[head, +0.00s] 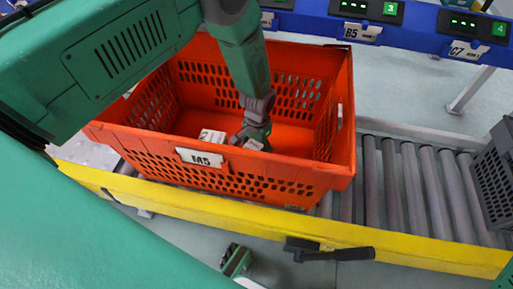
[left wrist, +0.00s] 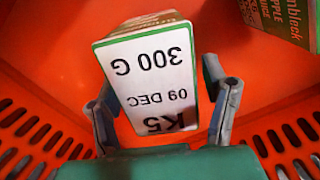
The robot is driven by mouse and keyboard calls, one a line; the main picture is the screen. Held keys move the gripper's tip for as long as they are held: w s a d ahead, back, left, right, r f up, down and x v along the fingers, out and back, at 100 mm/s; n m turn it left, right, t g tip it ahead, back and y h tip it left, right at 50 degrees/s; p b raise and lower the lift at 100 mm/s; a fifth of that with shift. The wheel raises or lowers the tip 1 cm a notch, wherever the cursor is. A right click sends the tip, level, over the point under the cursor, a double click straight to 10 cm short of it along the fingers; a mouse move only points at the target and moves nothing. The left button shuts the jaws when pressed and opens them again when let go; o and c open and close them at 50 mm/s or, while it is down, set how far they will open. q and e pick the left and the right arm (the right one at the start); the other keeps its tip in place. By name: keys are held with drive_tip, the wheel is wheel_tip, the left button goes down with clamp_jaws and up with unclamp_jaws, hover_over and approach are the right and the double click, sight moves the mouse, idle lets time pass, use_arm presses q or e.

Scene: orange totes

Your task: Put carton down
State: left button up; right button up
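My left gripper (head: 256,136) reaches down inside the orange tote (head: 341,165), near its front wall. In the left wrist view the carton (left wrist: 155,75) shows a white face reading "300 G", "09 DEC" and "K5", tilted between the fingers of my left gripper (left wrist: 165,100). Whether its underside touches the tote floor is hidden. A second carton (head: 212,136) stands to the left in the head view; a carton with green and brown printing (left wrist: 283,18) shows at the wrist view's upper right.
The tote, labelled M5, sits on a roller conveyor (head: 405,185) with a yellow front rail (head: 400,247). A dark grey crate (head: 494,175) stands at the far right. A blue rail with lit displays (head: 420,25) runs behind. Tote floor is free right of the gripper.

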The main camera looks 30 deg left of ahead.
use_arm(q)
drive_tip(key=r+p, duration=0.1)
drive_tip(key=r, duration=0.3)
drive_tip(key=r+p, duration=0.2)
drive_tip(key=r, duration=0.2)
drive_tip(key=r+p, duration=0.2)
drive_tip(key=r, duration=0.2)
drive_tip(key=shift+w+r, duration=0.3)
drive_tip(key=shift+w, duration=0.05)
